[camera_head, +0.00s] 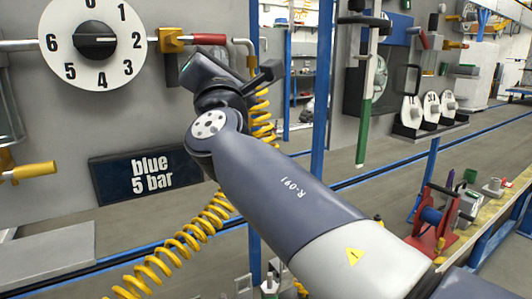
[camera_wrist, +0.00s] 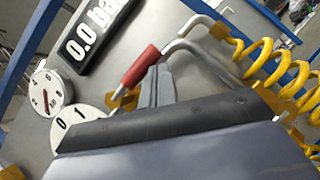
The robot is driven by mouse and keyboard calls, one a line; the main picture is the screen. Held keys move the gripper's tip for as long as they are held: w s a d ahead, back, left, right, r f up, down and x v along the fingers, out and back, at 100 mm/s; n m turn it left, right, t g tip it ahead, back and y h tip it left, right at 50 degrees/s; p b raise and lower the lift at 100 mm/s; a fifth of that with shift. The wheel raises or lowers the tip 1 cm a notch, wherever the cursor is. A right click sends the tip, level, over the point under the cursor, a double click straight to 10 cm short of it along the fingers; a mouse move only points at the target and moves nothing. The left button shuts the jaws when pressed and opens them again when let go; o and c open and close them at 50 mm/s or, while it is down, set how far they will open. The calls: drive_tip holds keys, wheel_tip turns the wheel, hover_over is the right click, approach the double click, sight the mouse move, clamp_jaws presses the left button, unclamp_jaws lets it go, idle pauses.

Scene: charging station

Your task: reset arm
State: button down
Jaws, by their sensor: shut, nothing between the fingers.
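My arm reaches up from the bottom right of the head view, bent at the elbow. My gripper (camera_head: 266,72) is at its upper end, in front of the grey panel, dark and seen from behind, with the fingertips hard to make out. In the wrist view my gripper (camera_wrist: 160,86) shows as slim grey fingers, shut and empty. They appear close beside a red-handled valve lever (camera_wrist: 140,66); I cannot tell whether they touch it. The red handle (camera_head: 208,39) also shows in the head view, just above my wrist.
A numbered dial (camera_head: 94,42) and a "blue 5 bar" sign (camera_head: 146,178) are on the panel. A yellow coiled hose (camera_head: 205,222) hangs behind my arm. A blue post (camera_head: 322,95) stands to the right. A display reading 0.0 (camera_wrist: 92,38) shows in the wrist view.

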drive_tip(key=shift+f, duration=0.15)
drive_tip(key=s+d+f+b, duration=0.5)
drive_tip(key=s+f+b, duration=0.2)
drive_tip(key=s+f, duration=0.15)
drive_tip(key=w+a+r+p, duration=0.5)
drive_tip(key=w+r+p, duration=0.3)
drive_tip(key=w+r, duration=0.1)
drive_tip(key=s+a+f+m+g+h+p, duration=0.2)
drive_tip(key=m+p, duration=0.5)
drive_tip(key=p, duration=0.6)
drive_tip(key=shift+s+a+f+h, duration=0.75)
drive_tip(key=shift+s+a+h, duration=0.25)
drive_tip(key=shift+a, duration=0.8)
